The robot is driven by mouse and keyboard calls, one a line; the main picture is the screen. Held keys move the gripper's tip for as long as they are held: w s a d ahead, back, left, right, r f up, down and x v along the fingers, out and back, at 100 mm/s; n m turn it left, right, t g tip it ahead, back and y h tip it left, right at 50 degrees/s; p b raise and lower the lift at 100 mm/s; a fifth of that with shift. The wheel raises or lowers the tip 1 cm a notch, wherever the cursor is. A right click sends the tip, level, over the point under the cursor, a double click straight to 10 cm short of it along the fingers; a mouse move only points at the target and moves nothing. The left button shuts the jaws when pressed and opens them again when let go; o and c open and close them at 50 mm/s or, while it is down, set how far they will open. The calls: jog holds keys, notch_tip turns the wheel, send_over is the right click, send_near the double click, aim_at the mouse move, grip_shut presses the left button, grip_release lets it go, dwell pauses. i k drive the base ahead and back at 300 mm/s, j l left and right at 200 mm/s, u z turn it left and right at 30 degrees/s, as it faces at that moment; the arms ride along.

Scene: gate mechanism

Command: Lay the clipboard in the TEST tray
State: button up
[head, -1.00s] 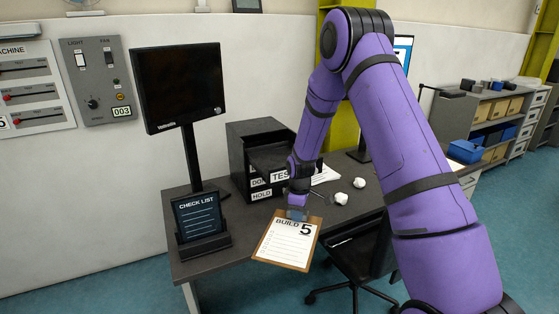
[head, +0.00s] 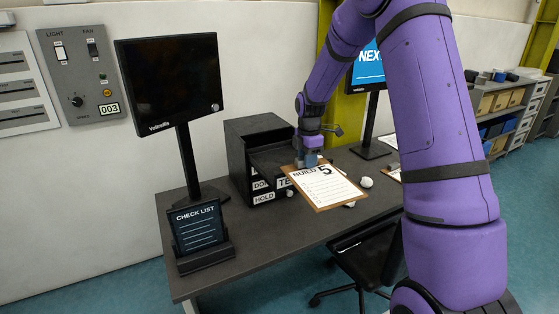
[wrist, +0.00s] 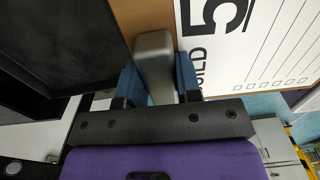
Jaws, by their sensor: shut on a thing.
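The clipboard (head: 326,187) is brown with a white sheet marked BUILD 5. My gripper (head: 311,160) is shut on its clip edge and holds it over the desk, sheet facing up and tilted toward the camera. In the wrist view the gripper (wrist: 158,85) grips the grey clip, with the clipboard (wrist: 250,50) stretching away to the right. The TEST tray (head: 285,161) is a dark tray in the black tray unit; its label is partly hidden behind the clipboard. The tray does not touch the clipboard as far as I can see.
Below are the DONE and HOLD trays (head: 263,197). A black monitor (head: 172,82) and a CHECK LIST stand (head: 200,232) are on the left of the desk (head: 230,255). Crumpled paper (head: 366,182) lies right of the clipboard. A chair (head: 360,262) stands in front.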

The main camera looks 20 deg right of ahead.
aim_at(284, 164)
jog(key=i, duration=0.9)
